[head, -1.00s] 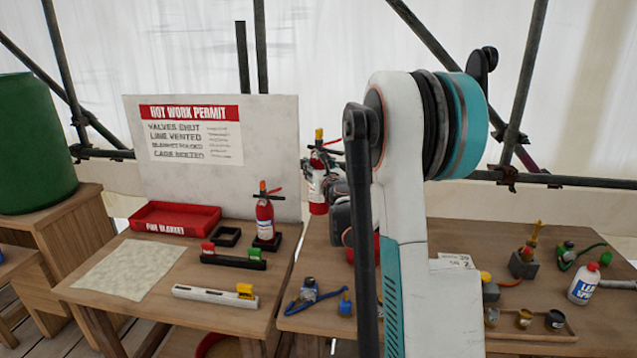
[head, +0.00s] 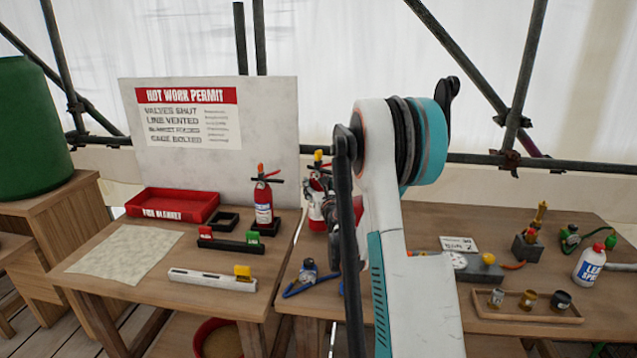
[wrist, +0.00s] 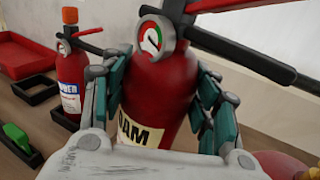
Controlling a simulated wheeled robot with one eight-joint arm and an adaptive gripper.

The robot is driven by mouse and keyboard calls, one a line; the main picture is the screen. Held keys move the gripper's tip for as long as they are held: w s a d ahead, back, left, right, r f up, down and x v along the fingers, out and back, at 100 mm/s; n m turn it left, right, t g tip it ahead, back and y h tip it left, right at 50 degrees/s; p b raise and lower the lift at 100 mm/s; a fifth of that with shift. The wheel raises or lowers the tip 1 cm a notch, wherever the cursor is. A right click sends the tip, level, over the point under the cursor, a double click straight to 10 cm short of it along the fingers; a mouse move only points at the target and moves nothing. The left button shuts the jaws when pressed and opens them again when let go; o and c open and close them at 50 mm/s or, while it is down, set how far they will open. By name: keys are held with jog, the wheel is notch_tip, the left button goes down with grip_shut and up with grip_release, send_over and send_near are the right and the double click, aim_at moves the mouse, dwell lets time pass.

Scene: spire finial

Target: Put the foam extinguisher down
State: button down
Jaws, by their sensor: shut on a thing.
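The foam extinguisher (head: 316,213) is red with a black handle and a yellow top piece. It stands roughly upright between my fingers, near the back-left of the right-hand table. In the wrist view, its body (wrist: 157,90) fills the middle, with a round gauge and a partly covered label reading "OAM". My gripper (wrist: 160,105) is shut around the body, with teal finger pads on both sides. In the head view my arm hides much of the gripper (head: 328,208). I cannot tell whether the extinguisher's base touches the table.
A second extinguisher (head: 263,203) with a blue-and-white label stands in a black square holder on the left table. An empty black square holder (head: 227,221) lies beside it, by the red fire blanket tray (head: 172,207). A white permit board (head: 255,130) stands behind.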

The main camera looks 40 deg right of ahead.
notch_tip(320, 180, down, 2)
jog(key=shift+f+b, duration=0.2)
jog(key=shift+b, duration=0.1)
jog(key=c, duration=0.6)
grip_release()
jog(key=shift+f, duration=0.1)
jog(key=p+v, duration=0.2)
jog(key=v, duration=1)
jog(key=shift+p, duration=0.35)
